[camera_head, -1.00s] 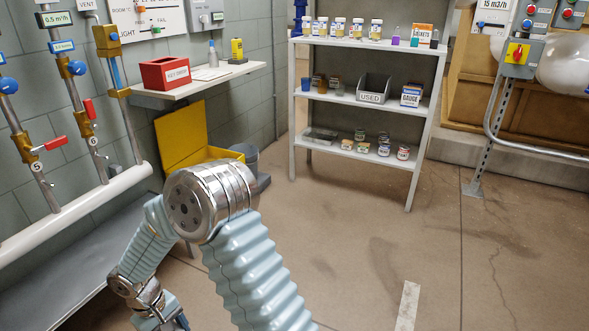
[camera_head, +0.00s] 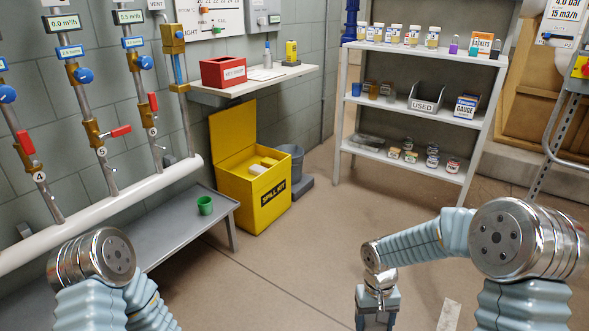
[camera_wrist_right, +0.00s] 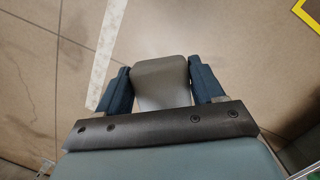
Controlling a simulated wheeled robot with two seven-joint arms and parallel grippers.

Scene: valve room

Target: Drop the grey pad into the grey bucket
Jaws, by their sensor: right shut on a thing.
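In the right wrist view, a grey pad (camera_wrist_right: 161,82) sits between the two dark fingers of my right gripper (camera_wrist_right: 160,88), which is shut on it. In the head view my right gripper (camera_head: 375,318) hangs at the bottom, right of the middle, above the floor; the pad is not clear there. The grey bucket (camera_head: 293,155) stands by the wall, just behind and right of the open yellow spill kit box (camera_head: 245,200), which partly hides it. My gripper is well in front and to the right of the bucket. My left gripper is out of view.
A loaded shelf (camera_head: 410,108) stands behind right. The floor (camera_head: 300,250) between gripper and bucket is clear.

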